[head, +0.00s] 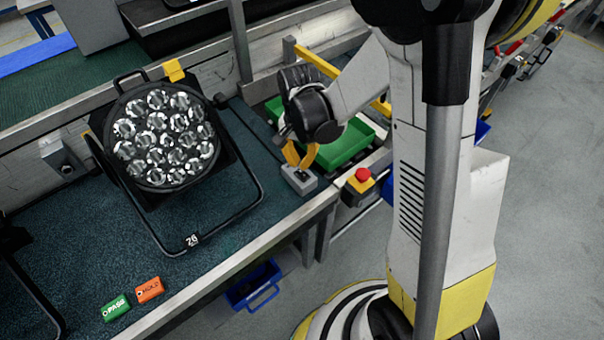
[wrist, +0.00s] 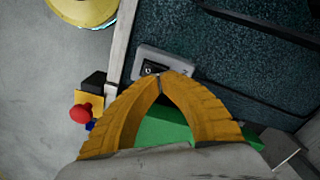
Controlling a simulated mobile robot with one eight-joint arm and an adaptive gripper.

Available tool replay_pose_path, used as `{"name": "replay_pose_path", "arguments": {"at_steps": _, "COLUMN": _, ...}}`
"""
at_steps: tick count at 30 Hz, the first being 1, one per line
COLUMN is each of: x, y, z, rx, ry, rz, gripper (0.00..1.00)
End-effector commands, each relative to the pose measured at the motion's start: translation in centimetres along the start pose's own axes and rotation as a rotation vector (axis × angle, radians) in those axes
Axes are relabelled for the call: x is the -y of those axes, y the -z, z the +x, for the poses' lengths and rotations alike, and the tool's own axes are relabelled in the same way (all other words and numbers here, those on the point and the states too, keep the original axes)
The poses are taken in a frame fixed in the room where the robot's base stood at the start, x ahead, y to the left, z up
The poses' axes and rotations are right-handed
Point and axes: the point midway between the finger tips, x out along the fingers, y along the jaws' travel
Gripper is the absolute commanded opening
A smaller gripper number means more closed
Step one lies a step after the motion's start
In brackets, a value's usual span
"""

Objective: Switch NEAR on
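A small grey switch box (head: 297,181) with a black rocker switch (head: 301,175) sits at the right end of the blue-green bench; I cannot read a NEAR label on it. In the wrist view the box (wrist: 178,62) and its rocker (wrist: 153,68) lie just beyond my fingertips. My gripper (head: 299,166) points down at the box, its yellow fingers arched with tips together and nothing between them. In the wrist view the fingertips (wrist: 162,77) overlap the box's near edge; whether they touch it I cannot tell. The par can (head: 165,135) stands on the bench, its yoke marked 26.
A green bin (head: 345,143) is behind my gripper. A red stop button (head: 362,174) on a yellow box is to its right. Green PASS (head: 115,308) and orange HOLD (head: 149,290) tags lie near the bench's front edge. A blue bin (head: 254,287) hangs below the bench.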

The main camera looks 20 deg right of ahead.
Motion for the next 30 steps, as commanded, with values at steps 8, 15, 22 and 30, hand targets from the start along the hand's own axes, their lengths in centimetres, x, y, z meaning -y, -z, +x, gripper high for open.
{"name": "replay_pose_path", "arguments": {"at_steps": 8, "x": 0.0, "y": 0.0, "z": 0.5, "rx": 0.000, "ry": 0.000, "rz": 0.000, "gripper": 0.00}}
{"name": "replay_pose_path", "arguments": {"at_steps": 15, "x": 0.0, "y": 0.0, "z": 0.8, "rx": 0.000, "ry": 0.000, "rz": 0.000, "gripper": 0.00}}
{"name": "replay_pose_path", "arguments": {"at_steps": 22, "x": 0.0, "y": 0.0, "z": 1.2, "rx": 0.000, "ry": 0.000, "rz": 0.000, "gripper": 0.00}}
{"name": "replay_pose_path", "arguments": {"at_steps": 30, "x": 0.0, "y": 0.0, "z": 1.6, "rx": 0.000, "ry": 0.000, "rz": 0.000, "gripper": 0.00}}
